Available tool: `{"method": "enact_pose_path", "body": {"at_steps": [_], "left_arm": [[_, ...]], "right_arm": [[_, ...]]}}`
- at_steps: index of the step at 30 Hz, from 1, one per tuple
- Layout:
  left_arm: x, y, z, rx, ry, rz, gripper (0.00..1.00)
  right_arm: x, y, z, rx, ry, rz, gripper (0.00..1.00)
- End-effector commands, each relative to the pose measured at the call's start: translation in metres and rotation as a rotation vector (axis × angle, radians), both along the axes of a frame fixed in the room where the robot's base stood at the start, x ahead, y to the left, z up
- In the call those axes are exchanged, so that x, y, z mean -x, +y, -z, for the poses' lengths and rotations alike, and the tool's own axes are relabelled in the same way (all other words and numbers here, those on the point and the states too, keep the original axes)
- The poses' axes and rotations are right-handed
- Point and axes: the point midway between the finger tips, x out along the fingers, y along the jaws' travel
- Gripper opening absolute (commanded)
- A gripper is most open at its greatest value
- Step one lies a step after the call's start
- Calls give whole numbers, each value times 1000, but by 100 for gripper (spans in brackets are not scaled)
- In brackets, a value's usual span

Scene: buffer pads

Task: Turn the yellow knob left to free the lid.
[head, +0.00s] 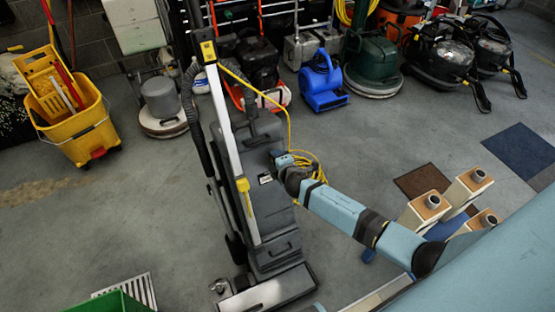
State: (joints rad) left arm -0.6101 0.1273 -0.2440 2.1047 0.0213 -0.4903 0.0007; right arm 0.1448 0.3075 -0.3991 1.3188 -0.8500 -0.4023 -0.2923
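A dark grey upright cleaning machine (268,210) stands on the floor in the middle of the head view. A small yellow fitting (243,185) shows on its pale wand, and another yellow piece (208,50) sits near the top of the wand. I cannot tell whether either is the task's knob, and I cannot make out a separate lid. My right arm reaches in from the right, and my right gripper (280,160) is at the right side of the machine's body. Its fingers are too small to read, and contact is unclear. My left gripper is not in view.
A yellow cord (290,130) hangs beside the machine and coils behind my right arm. A yellow mop bucket (75,120) stands left, a blue blower (322,85) and other floor machines behind. A green bin (110,303) is at bottom left. Open floor lies left of the machine.

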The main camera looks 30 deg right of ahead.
Motion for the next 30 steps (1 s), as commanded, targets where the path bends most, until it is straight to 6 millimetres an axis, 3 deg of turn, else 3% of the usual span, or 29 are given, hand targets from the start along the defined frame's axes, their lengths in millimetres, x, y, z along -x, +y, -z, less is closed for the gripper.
{"method": "enact_pose_path", "body": {"at_steps": [1, 2, 4, 16, 30], "left_arm": [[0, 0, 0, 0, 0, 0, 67], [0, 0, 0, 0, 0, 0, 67], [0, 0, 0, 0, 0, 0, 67], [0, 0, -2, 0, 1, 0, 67], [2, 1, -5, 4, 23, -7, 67]], "right_arm": [[0, 0, 1, 1, 1, 0, 12], [0, 0, 1, 1, 1, 0, 43], [0, 0, 1, 0, 1, 0, 59], [8, 1, -4, -1, 0, 0, 59], [101, 11, -36, -1, 2, -1, 59]]}}
